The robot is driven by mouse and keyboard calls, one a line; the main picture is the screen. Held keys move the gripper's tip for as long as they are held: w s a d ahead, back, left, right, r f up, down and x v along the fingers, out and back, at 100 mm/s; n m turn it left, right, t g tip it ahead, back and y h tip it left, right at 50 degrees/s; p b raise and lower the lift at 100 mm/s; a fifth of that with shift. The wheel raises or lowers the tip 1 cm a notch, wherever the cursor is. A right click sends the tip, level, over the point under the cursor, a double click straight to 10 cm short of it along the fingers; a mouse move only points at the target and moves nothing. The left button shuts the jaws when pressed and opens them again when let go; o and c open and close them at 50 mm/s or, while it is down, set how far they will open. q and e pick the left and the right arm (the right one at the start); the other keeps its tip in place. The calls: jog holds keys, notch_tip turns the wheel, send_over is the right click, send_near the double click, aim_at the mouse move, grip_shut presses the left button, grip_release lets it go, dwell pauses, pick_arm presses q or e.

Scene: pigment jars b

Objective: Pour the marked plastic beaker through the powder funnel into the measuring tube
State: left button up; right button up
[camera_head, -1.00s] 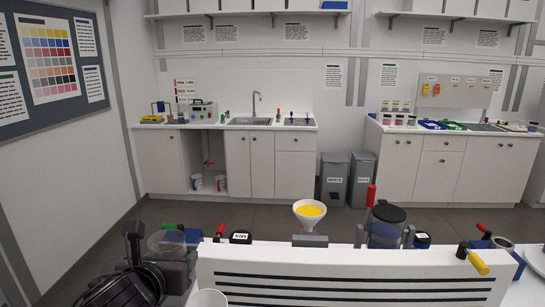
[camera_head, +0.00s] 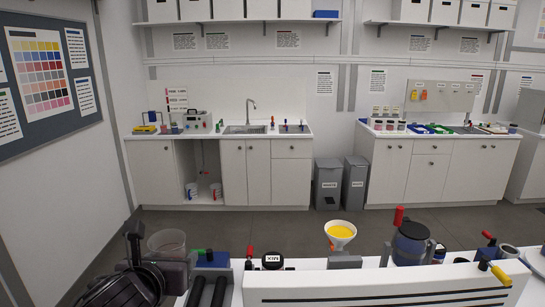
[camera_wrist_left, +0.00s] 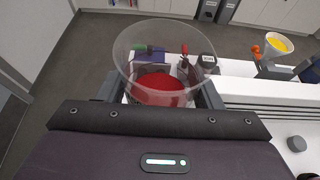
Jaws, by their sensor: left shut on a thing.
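My left gripper (camera_head: 172,268) is shut on a clear beaker (camera_head: 167,241) at the left of the head view. In the left wrist view the beaker (camera_wrist_left: 135,55) stands between my fingers with red contents in its lower part. I cannot make out a mark on it. The white powder funnel (camera_head: 340,230) is to the right of the beaker, well apart, with yellow stuff in its bowl. It also shows at the upper right of the left wrist view (camera_wrist_left: 288,45). The measuring tube cannot be made out beneath it. My right gripper is not in view.
A white slotted panel (camera_head: 385,284) runs along the near bench. A dark-lidded jar (camera_head: 410,243) stands right of the funnel. A black-lidded container labelled MIX (camera_head: 272,261) and a red-handled tool (camera_head: 249,255) lie between beaker and funnel. Two grey bins (camera_head: 328,184) stand behind on the floor.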

pick_arm(q)
jog(key=shift+f, duration=0.3)
notch_tip(320, 180, down, 8)
jog(key=b, duration=0.8)
jog(key=shift+a+r, duration=0.2)
jog(key=shift+a, duration=0.25)
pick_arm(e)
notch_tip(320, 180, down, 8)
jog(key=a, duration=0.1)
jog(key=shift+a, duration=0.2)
